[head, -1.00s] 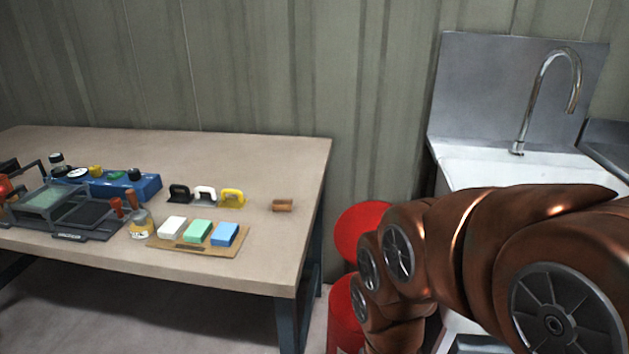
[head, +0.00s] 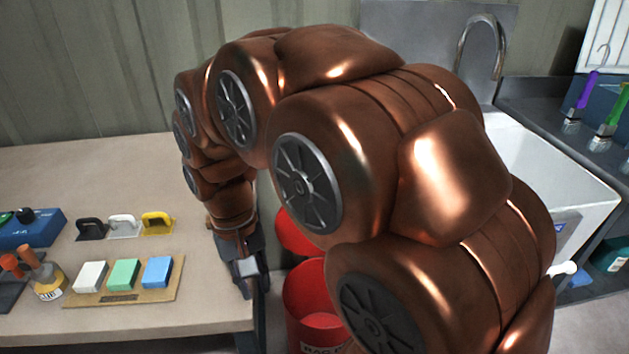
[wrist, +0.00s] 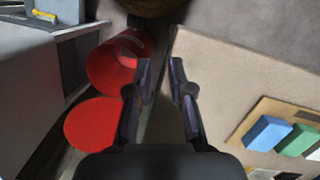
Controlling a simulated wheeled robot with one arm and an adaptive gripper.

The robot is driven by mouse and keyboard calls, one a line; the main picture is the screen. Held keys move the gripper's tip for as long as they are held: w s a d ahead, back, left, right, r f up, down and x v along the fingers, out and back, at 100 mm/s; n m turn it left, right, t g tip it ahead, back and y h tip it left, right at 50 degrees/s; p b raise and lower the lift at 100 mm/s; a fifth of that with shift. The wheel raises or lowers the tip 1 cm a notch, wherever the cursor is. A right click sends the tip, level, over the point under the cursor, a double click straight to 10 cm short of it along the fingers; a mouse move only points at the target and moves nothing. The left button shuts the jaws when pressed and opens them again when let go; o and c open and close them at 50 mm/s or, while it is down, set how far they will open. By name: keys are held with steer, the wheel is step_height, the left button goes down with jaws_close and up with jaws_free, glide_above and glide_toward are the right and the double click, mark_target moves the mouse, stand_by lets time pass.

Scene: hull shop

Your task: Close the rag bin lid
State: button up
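The red rag bin (head: 304,302) stands on the floor beside the workbench, its mouth open in the head view. Its round red lid (head: 292,236) is raised behind the mouth, partly hidden by my arm. In the wrist view the bin (wrist: 112,68) shows its open inside, and the lid (wrist: 92,124) is a flat disc beside it. My gripper (head: 246,268) points down by the bench's right edge, left of the bin. In the wrist view my gripper (wrist: 161,66) has its fingers apart with nothing between them, to the right of bin and lid, touching neither.
The workbench (head: 205,315) holds white, green and blue blocks (head: 157,272) on a board, and several handled tools (head: 122,226). A white sink (head: 548,170) stands to the right of the bin. A narrow strip of floor separates bin and bench.

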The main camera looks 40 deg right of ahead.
steer(key=w+d+r+m, duration=0.1)
steer(key=w+d, duration=0.1)
steer(key=w, duration=0.2)
steer(key=w+d+m, duration=0.2)
steer(key=w+d, duration=0.1)
steer(key=w, duration=0.2)
steer(key=w+d+r+m+p, duration=0.1)
steer(key=w+d+m, duration=0.1)
steer(key=w, duration=0.2)
steer(key=shift+w+d+r, duration=0.3)
steer(key=shift+w+r, duration=0.05)
steer(key=w+d+f+m+p, duration=0.1)
steer(key=w+d+f+m, duration=0.1)
steer(key=w+d+m, duration=0.65)
steer(key=w+d+f+m+p, duration=0.15)
steer(key=w+d, duration=0.45)
steer(key=d, duration=0.7)
steer(key=d+f+m+t+p, duration=0.1)
steer(key=d+f+m, duration=0.55)
steer(key=d, duration=0.55)
steer(key=shift+y, duration=0.3)
steer(key=shift+s+d+f+b, duration=0.1)
steer(key=shift+s+f+b, duration=0.15)
steer(key=shift+f+b, duration=0.85)
steer(key=shift+s+d+f+b, duration=0.1)
steer(key=shift+s+f+b, duration=0.2)
steer(key=shift+f, duration=1.55)
steer(key=shift+s+f+b, duration=0.15)
steer(key=shift+f+b, duration=0.6)
steer(key=shift+f, duration=0.7)
